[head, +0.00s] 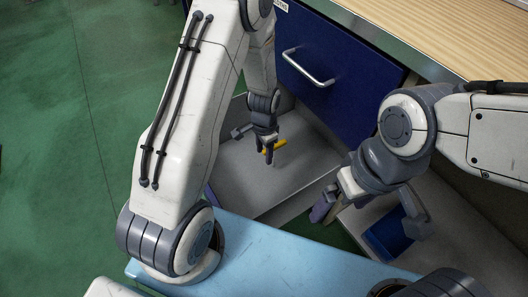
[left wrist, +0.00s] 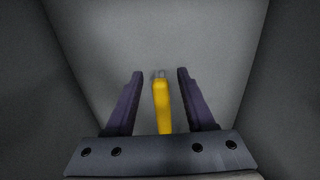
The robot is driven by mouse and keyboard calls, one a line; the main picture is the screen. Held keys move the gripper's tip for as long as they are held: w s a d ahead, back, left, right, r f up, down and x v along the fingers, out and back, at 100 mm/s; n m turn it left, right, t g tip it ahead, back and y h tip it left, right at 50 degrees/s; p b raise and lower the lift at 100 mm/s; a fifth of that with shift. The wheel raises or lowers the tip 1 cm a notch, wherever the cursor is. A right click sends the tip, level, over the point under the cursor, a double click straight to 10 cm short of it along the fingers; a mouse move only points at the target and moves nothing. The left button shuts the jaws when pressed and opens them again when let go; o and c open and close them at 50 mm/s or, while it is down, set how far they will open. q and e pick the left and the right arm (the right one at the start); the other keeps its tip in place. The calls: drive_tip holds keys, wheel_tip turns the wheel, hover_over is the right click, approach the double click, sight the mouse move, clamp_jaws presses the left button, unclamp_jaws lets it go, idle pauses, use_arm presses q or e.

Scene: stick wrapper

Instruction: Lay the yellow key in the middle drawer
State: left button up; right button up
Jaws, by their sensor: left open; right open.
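The yellow key (head: 272,147) is at my left gripper (head: 257,142), inside an open grey drawer (head: 225,168). The left wrist view shows the key (left wrist: 162,105) between the two dark fingers of the left gripper (left wrist: 160,100). The fingers are open, with a gap on each side of the key. Whether the key rests on the drawer floor cannot be told for sure. The open drawer sits below a shut dark blue drawer front (head: 335,62) with a metal handle. My right gripper (head: 370,212) is open and empty, to the right of the open drawer.
A wooden worktop (head: 450,35) lies above the drawers at the upper right. A dark blue open container (head: 385,240) is below my right gripper, on a grey surface. A light blue surface (head: 290,262) is in front. Green floor (head: 60,150) is clear at the left.

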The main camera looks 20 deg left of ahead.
use_arm(q)
wheel_tip(320, 180, up, 10)
drive_tip(key=p, duration=0.3)
drive_tip(key=shift+r+p, duration=0.2)
drive_tip(key=shift+p, duration=0.15)
drive_tip(key=s+d+r, duration=0.8)
drive_tip(key=d+r, duration=0.2)
drive_tip(key=r, duration=0.2)
drive_tip(key=s+d+r, duration=0.1)
drive_tip(key=s+r, duration=0.2)
drive_tip(key=s, duration=0.4)
drive_tip(key=s+d+r+h, duration=0.1)
drive_tip(key=s+r, duration=0.2)
drive_tip(key=s, duration=0.4)
